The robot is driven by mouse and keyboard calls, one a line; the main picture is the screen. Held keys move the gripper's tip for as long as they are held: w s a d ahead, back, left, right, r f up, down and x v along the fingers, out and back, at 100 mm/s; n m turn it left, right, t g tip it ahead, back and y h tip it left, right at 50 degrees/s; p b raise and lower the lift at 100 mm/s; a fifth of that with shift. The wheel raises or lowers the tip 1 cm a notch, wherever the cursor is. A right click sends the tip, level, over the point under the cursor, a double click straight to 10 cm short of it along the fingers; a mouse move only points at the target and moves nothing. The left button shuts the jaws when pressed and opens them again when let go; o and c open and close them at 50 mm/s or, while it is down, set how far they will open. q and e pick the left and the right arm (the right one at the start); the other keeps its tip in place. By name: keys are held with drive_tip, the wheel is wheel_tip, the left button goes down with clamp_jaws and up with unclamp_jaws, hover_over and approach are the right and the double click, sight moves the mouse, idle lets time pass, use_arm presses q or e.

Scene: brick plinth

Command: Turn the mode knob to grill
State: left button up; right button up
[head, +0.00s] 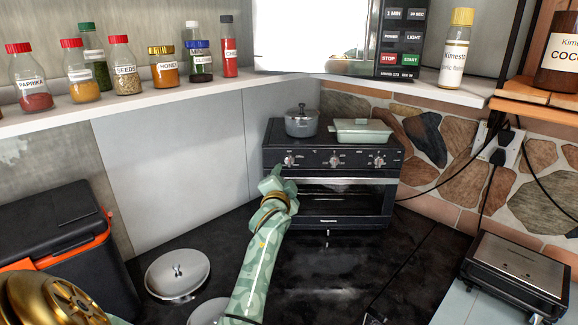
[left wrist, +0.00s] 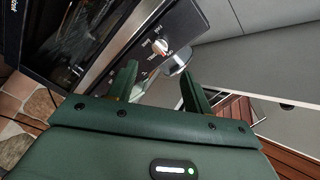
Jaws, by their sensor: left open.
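The black toaster oven (head: 330,213) stands in the counter's back corner, with its front panel facing me. Three silver knobs sit along its panel: a left knob (head: 290,160), a middle knob (head: 334,160) and a right knob (head: 379,161). My left gripper (head: 272,180) is at the panel's left end, just below the left knob. In the left wrist view the gripper (left wrist: 160,72) is open, with a near knob (left wrist: 179,60) beyond and between its fingertips. My right gripper is out of view.
A grey pot (head: 301,122) and a green casserole dish (head: 361,131) stand on the oven. A silver lid (head: 177,274) lies on the black counter at left. A sandwich press (head: 517,268) is at right. Spice jars line the shelf (head: 150,95) above.

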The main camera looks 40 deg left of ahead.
sight(289, 163)
use_arm(q)
drive_tip(key=b+x, duration=0.1)
drive_tip(key=x, duration=0.8)
drive_tip(key=shift+w+a+b, duration=0.15)
drive_tip(key=shift+a+b, duration=0.1)
drive_tip(key=shift+b, duration=0.05)
drive_tip(key=shift+c, duration=0.3)
drive_tip(key=shift+d, duration=0.1)
drive_tip(key=c, duration=0.9)
